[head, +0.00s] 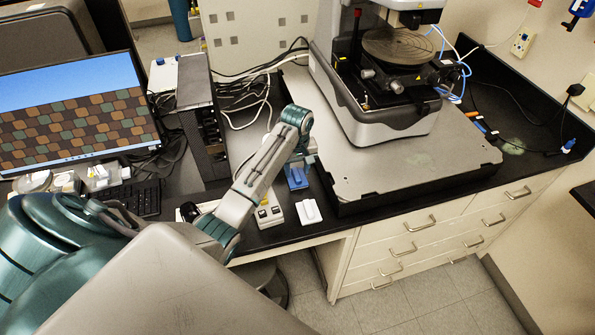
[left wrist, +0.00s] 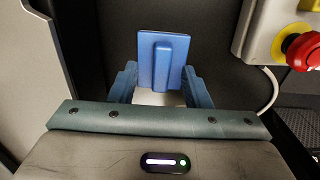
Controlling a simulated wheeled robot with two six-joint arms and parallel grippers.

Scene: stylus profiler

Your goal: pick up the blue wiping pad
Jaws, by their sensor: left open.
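The blue wiping pad (left wrist: 176,62) is a flat blue plate with a raised grip bar along its middle. In the head view the pad (head: 297,181) lies on the black bench, partly hidden under my left gripper (head: 301,158). In the left wrist view my left gripper (left wrist: 160,76) is open, with one blue finger on each side of the pad's lower part. The pad reaches out past the fingertips. I cannot tell how high the fingers are above it. My right gripper is not in view.
A white pad-like block (head: 309,212) lies at the bench front. A control box (head: 268,212) stands left of it; its red button (left wrist: 304,50) shows in the left wrist view. The profiler's grey base plate (head: 410,160) is to the right, a black computer tower (head: 203,125) to the left.

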